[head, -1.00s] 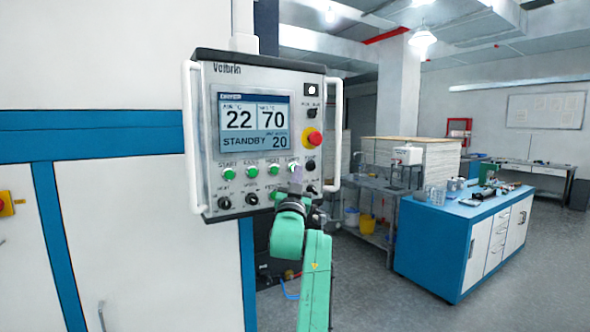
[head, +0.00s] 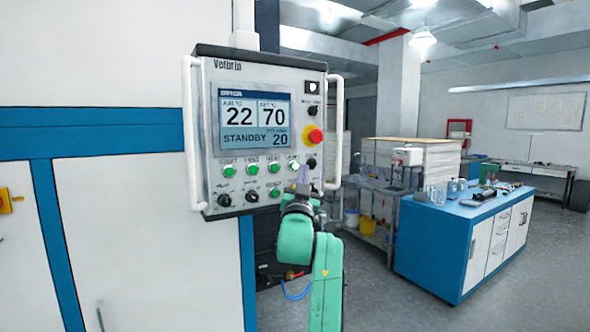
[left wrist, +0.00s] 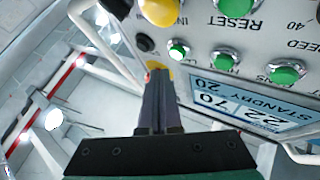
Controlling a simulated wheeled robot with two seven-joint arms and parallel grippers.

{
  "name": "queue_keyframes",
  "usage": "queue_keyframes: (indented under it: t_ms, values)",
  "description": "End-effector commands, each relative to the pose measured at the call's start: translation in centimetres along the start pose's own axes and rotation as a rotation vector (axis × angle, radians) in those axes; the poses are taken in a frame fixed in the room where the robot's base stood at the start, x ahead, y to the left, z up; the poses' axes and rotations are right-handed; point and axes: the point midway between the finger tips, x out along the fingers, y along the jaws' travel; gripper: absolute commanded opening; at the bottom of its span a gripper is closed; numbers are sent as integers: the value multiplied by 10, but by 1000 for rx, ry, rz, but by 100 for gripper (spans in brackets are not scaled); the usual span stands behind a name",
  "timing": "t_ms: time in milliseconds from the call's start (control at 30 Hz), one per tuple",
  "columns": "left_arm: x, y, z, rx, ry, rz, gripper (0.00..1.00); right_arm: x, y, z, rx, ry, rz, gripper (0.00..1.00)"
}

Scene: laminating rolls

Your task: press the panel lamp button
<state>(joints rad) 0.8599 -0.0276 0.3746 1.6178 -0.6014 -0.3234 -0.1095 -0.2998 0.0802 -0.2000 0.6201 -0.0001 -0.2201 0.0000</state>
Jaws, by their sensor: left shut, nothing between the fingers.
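The control panel (head: 245,180) hangs on the machine's right side, with a row of green buttons under its screen. The lamp button (head: 293,166), rightmost in that row, is green with a bright centre. It also shows in the left wrist view (left wrist: 178,51), where the panel is upside down. My left gripper (head: 303,174) is in front of the panel's lower right, shut and empty. In the left wrist view its fingertips (left wrist: 158,72) lie below and left of the lamp button, over the yellow edge of the stop button. I cannot tell the gap to the panel. My right gripper is out of view.
A red stop button (head: 314,136) and black knobs sit close to the lamp button. White handles (head: 336,130) run along both panel sides. A blue workbench (head: 435,235) stands to the right, with open floor before it.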

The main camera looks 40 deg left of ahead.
Motion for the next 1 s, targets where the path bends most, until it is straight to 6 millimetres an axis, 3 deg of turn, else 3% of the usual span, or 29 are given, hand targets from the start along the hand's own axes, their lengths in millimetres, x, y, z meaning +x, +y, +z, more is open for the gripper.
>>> queue_keyframes:
  t_ms: [333, 1000]
  values:
    - [-24, 17, -15, -2, 0, 1, 0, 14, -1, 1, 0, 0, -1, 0]
    - [-25, 18, -18, 0, 0, 0, 0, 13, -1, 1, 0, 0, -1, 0]
